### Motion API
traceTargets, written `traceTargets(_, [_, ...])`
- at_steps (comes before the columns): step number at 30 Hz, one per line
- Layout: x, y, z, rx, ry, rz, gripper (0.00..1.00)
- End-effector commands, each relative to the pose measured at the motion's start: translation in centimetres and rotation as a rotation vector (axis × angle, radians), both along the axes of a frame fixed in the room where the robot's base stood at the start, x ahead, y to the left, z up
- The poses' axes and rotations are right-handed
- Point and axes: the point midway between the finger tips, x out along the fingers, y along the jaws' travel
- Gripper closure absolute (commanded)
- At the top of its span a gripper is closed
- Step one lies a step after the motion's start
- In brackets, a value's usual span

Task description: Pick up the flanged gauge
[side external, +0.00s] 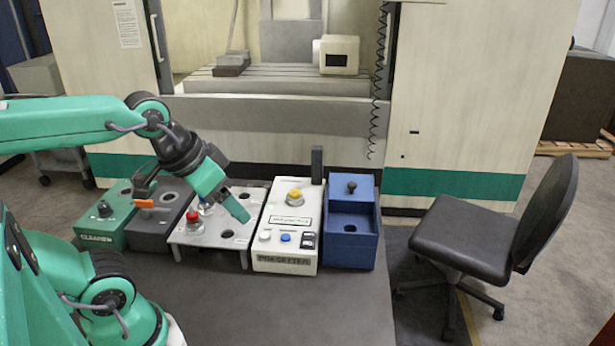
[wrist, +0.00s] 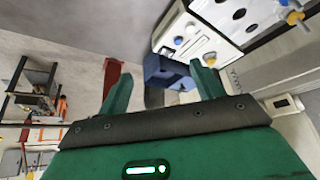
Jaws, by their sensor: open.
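Three knobbed pieces show in the side view: a red-topped one (side external: 193,217) and a blue-topped one (side external: 205,204) in the white holed rack (side external: 180,240), and a yellow-topped one (side external: 295,197) on the white presetter (side external: 281,262). I cannot tell which is the flanged gauge. My gripper (side external: 240,213) is open and empty, tilted down to the right in front of the rack's right side. In the wrist view, nothing is held between my gripper's fingers (wrist: 162,85). A gauge with a blue knob (wrist: 295,17) shows at that view's upper right.
The green cleaner box (side external: 105,222) and a dark grey box (side external: 163,210) with an orange lever stand left of the rack. A blue box (side external: 352,250) with a black knob stands right of the presetter. The dark table front (side external: 270,310) is clear. A chair (side external: 480,235) stands right.

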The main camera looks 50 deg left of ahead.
Motion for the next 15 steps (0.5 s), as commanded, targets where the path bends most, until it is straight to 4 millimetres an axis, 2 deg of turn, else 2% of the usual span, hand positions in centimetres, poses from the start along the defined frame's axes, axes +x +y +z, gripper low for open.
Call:
traceTargets(8, [0.1, 0.0, 0.1, 0.000, 0.002, 0.001, 0.33])
traceTargets(15, [1.6, 0.5, 0.7, 0.003, 0.032, 0.013, 0.33])
